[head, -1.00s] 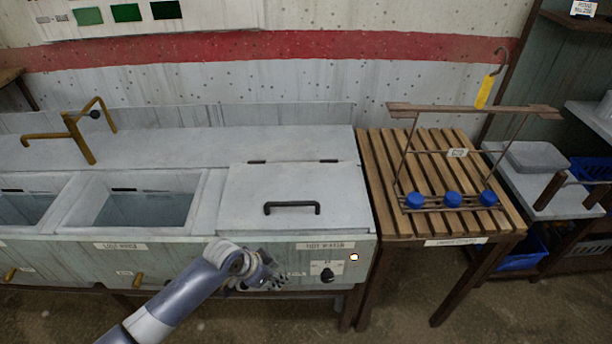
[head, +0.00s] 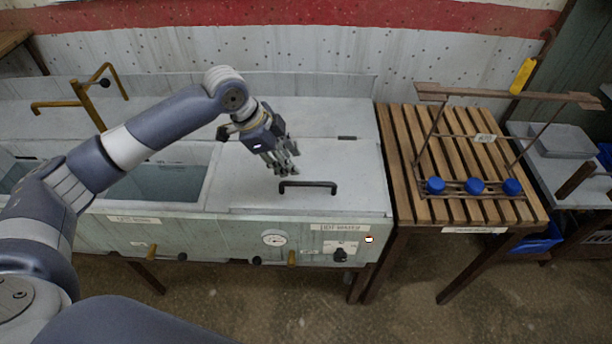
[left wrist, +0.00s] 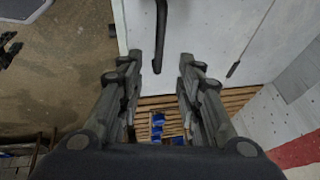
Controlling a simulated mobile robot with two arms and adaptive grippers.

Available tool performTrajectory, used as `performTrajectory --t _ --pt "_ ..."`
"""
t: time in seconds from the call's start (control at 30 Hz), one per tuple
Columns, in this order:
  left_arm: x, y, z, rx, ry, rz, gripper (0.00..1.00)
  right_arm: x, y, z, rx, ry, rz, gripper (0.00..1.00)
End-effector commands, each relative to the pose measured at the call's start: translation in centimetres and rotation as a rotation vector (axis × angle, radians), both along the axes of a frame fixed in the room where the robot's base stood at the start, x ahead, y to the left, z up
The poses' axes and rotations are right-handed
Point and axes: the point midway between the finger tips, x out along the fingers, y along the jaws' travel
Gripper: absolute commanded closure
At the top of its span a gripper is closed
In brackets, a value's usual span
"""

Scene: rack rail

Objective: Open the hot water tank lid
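The hot water tank lid (head: 335,170) is a flat grey panel, lying closed on the right end of the sink unit. Its black bar handle (head: 308,184) is near the front edge. My left gripper (head: 291,167) is over the lid, just behind and left of the handle, fingers pointing down and to the right. In the left wrist view the gripper (left wrist: 162,75) is open with a clear gap between its fingers. The handle (left wrist: 161,30) shows beyond the gap, apart from the fingers.
Open sink basins (head: 165,183) and a brass tap (head: 85,95) are on the left. A slatted wooden table (head: 400,150) with a wire rack and blue caps (head: 474,187) stands to the right. A dial and black knob (head: 340,254) are on the tank front.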

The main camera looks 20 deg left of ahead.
Motion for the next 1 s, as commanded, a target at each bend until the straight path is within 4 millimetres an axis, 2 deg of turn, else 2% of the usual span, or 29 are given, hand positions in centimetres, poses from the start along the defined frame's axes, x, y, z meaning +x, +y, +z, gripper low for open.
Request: performTrajectory --t 0.17,0.6,0.8,1.0 --pt "0.4 -0.5 -1.3 -0.001 0.004 -0.003 0.67 0.4 0.0 0.3 0.001 -0.007 0.000 0.60" --pt "2.5 -3.0 -8.3 -0.001 0.003 0.000 0.67 0.4 -0.1 1.3 -0.001 -0.005 0.000 0.60" --pt "2.9 -3.3 -9.6 0.001 0.001 -0.001 0.67 0.3 -0.1 1.4 -0.001 -0.004 0.000 0.60" --pt "3.0 -3.4 -9.7 0.000 0.000 -0.001 0.67 0.3 -0.1 1.4 -0.001 -0.004 0.000 0.60"
